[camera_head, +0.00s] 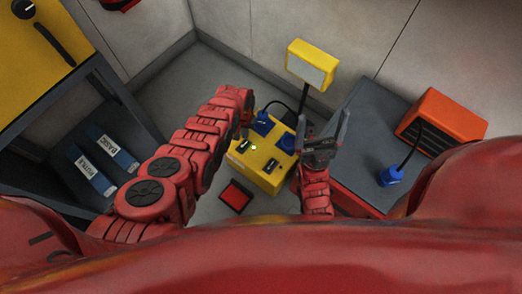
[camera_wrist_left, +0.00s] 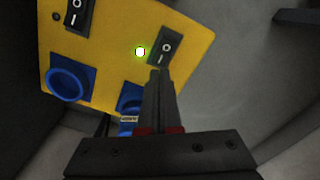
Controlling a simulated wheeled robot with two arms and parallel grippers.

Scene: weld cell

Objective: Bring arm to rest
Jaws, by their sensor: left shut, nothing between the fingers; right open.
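My left arm comes in from the left, and its left gripper (camera_head: 246,122) is at the left edge of a yellow power box (camera_head: 262,177), partly hidden. In the left wrist view the gripper (camera_wrist_left: 157,76) is shut and empty. Its tips appear just below a black rocker switch (camera_wrist_left: 166,46) beside a lit lamp (camera_wrist_left: 140,51); I cannot tell whether they touch. My right gripper (camera_head: 324,138) is open and empty, right of the box, with its fingers pointing up in the picture.
A blue plug (camera_head: 262,123) with a black cable and a blue socket (camera_head: 287,142) are on the box. A yellow-framed lamp (camera_head: 312,64) stands behind. On the right, a grey bench (camera_head: 357,140) holds an orange unit (camera_head: 440,121) and another blue plug (camera_head: 391,176). A dark shelf (camera_head: 62,152) stands left.

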